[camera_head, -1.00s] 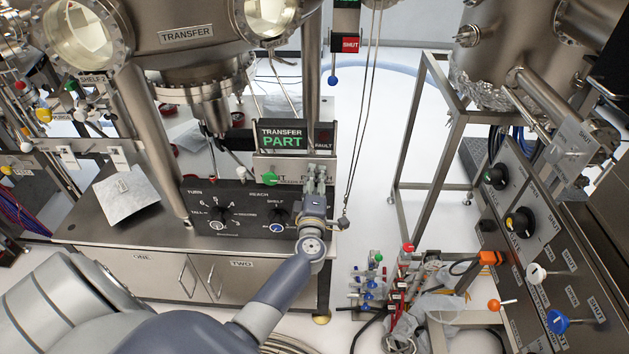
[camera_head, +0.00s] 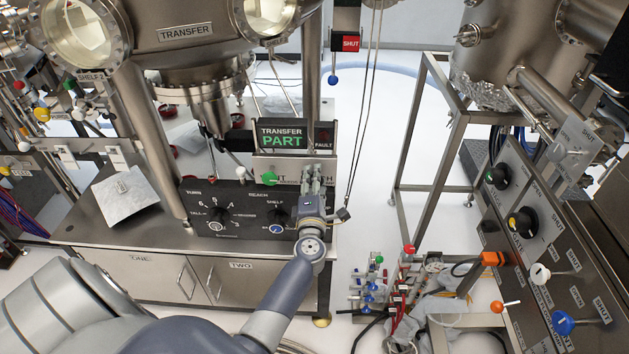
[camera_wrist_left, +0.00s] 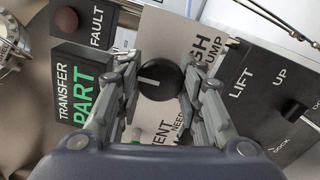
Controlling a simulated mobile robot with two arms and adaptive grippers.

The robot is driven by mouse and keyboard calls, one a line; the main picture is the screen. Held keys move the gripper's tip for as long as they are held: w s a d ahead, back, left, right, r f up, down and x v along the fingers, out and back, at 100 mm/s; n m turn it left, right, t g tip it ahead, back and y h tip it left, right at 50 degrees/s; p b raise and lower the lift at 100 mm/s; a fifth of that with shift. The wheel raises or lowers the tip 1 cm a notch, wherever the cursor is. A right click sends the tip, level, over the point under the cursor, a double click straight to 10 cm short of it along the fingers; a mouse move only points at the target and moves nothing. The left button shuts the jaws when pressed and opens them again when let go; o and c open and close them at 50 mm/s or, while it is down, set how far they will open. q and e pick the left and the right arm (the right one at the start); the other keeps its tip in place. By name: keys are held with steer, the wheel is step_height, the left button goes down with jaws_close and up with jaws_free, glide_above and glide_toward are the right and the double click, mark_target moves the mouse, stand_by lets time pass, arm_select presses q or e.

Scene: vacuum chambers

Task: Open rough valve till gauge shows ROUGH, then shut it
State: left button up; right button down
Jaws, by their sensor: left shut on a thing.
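My left gripper (camera_head: 314,170) is at the small upright valve panel (camera_head: 297,168) under the transfer gauge (camera_head: 284,137). The gauge reads PART in green letters. In the left wrist view my left gripper (camera_wrist_left: 159,82) is shut on a round black knob (camera_wrist_left: 158,78) with a white pointer line, one finger on each side. The line points toward the gauge (camera_wrist_left: 77,94). Fingers partly cover the panel labels, so I cannot read the knob's name in full. In the head view the gripper hides the knob. My right gripper is not in view.
A green knob (camera_head: 270,179) sits left of my gripper. A black panel with TURN and REACH dials (camera_head: 217,226) stands below it. A LIFT panel (camera_wrist_left: 256,84) is close beside the fingers. A hanging cable (camera_head: 367,110) runs just right of the gripper.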

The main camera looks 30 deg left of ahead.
arm_select(q)
steer(key=o, duration=1)
steer(key=shift+o, duration=0.4)
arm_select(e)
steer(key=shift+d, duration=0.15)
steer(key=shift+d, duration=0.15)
arm_select(q)
steer(key=v, duration=1.2)
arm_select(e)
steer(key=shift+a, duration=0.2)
arm_select(q)
steer(key=shift+a, duration=0.1)
